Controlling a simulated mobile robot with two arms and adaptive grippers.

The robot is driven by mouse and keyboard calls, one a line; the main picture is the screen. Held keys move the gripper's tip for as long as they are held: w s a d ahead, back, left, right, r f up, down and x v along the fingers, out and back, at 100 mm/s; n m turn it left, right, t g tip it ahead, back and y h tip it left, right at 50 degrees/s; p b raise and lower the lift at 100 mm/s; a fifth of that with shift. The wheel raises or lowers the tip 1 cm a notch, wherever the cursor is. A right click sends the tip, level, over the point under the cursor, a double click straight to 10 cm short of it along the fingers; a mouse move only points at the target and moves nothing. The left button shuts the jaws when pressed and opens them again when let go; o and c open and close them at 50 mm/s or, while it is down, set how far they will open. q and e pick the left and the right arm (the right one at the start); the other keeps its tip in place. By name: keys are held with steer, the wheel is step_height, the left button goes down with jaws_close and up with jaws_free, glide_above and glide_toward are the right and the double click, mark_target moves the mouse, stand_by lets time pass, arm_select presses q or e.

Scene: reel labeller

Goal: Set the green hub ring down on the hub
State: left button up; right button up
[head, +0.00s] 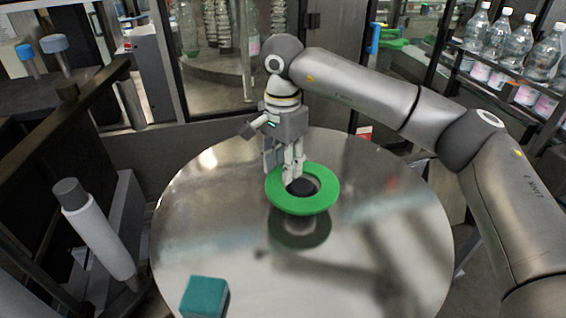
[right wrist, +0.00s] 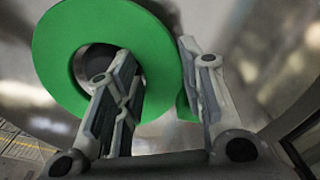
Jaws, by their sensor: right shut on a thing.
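The green hub ring (head: 326,201) is a flat, wide ring, roughly level above the round shiny table (head: 385,215). My right gripper (head: 292,172) points down at its far left side and is shut on its band, one finger inside the hole and one outside. The right wrist view shows the ring (right wrist: 60,62) between the fingers (right wrist: 157,58). The dark hub (head: 304,187) shows through the ring's hole, and also in the wrist view (right wrist: 97,56). I cannot tell whether ring and hub touch. My left gripper is out of view.
A teal block (head: 204,297) lies near the table's front left edge. A dark round reflection or shadow (head: 300,232) shows below the ring. A white cylinder with a dark cap (head: 97,232) stands left of the table. Bottles (head: 511,55) line a rack at back right.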

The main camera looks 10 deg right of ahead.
steer(key=shift+w+r, duration=0.1)
steer(key=shift+r, duration=0.15)
steer(key=shift+f, duration=0.15)
steer(key=shift+f+b, duration=0.45)
steer(key=shift+f, duration=0.05)
steer(key=shift+r, duration=0.15)
steer(key=shift+s+r, duration=0.3)
steer(key=shift+f, duration=0.1)
steer(key=shift+w, duration=0.1)
stand_by(0.4)
steer(key=shift+w+d+r, duration=0.1)
steer(key=shift+w+r, duration=0.1)
steer(key=shift+r, duration=0.1)
